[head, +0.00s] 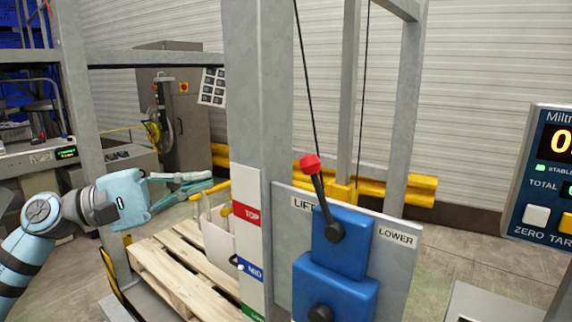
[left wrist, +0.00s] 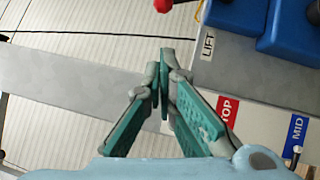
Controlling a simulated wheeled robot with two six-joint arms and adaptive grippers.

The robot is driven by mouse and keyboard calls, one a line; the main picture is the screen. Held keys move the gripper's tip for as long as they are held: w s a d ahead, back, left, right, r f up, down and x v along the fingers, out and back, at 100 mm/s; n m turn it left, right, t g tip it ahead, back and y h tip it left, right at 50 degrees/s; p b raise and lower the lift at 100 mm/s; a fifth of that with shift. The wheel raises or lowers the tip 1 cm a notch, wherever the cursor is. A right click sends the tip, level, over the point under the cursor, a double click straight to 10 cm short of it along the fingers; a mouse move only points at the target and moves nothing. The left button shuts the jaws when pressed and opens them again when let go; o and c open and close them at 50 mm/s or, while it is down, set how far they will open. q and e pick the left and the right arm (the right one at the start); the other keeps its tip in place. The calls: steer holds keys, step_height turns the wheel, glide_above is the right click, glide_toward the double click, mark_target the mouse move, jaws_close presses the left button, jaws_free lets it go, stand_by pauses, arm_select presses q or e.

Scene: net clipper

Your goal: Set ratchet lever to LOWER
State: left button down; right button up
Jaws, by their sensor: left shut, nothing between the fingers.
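The ratchet lever (head: 323,200) is a black arm with a red knob (head: 310,164), on a blue housing (head: 342,250). It tilts up and left, its knob above the LIFT label (head: 303,204). The LOWER label (head: 396,240) is to the right of the housing. My left gripper (head: 210,182) is shut and empty, left of the post and apart from the lever. In the left wrist view its fingertips (left wrist: 164,62) meet, with the red knob (left wrist: 163,5) at the top edge beyond them. My right gripper is not in view.
A grey steel post (head: 258,90) stands between my left gripper and the lever. A strip with TOP and MID markers (head: 247,215) is on the post. A wooden pallet (head: 165,265) lies below. A scale display (head: 545,175) is at the far right.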

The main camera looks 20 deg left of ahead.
arm_select(q)
steer(key=s+d+p+x, duration=0.1)
steer(key=s+p+x, duration=0.1)
steer(key=p+x, duration=0.7)
steer(key=x, duration=0.4)
steer(key=shift+r, duration=0.25)
